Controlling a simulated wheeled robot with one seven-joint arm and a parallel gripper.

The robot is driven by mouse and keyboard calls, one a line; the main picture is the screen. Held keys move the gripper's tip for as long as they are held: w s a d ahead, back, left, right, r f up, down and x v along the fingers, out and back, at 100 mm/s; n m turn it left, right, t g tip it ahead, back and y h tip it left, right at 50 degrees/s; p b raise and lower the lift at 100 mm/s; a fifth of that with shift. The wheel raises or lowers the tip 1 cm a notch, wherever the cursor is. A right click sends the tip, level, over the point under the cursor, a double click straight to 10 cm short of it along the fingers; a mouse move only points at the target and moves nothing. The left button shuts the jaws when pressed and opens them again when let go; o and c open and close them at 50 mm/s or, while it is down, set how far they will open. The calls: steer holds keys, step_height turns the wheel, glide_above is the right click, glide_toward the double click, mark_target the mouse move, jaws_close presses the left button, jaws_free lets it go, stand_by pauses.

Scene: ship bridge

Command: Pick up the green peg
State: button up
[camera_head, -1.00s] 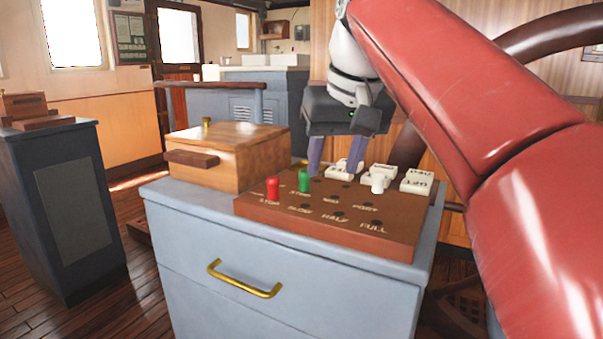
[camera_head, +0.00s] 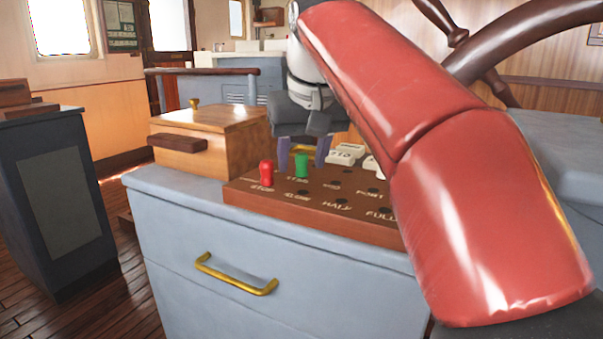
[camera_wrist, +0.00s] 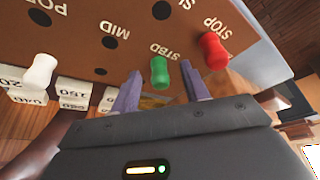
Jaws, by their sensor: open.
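The green peg (camera_head: 302,165) stands upright in the brown pegboard (camera_head: 310,206), near the printed word STBD. It also shows in the wrist view (camera_wrist: 159,72), roughly between the two purple fingers. My gripper (camera_head: 302,156) is open and empty, one finger at each side of the green peg in the picture. In the wrist view my gripper (camera_wrist: 160,82) has its fingertips close to the peg; I cannot tell whether they touch it. The red peg (camera_head: 266,173) stands left of the green one, near STOP. The white peg (camera_wrist: 40,72) is mostly hidden by my arm in the head view.
White numbered blocks (camera_head: 346,153) lie behind the pegboard. A wooden box (camera_head: 212,137) with a brown handle stands to its left on the blue-grey cabinet (camera_head: 165,215). A ship's wheel (camera_head: 500,55) is at the back right.

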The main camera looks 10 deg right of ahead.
mark_target(303, 154)
jaws_close()
stand_by(0.3)
steer(key=shift+r, duration=0.1)
step_height(303, 154, up, 8)
steer(key=p, duration=0.3)
steer(key=shift+w, duration=0.15)
steer(key=shift+r, duration=0.75)
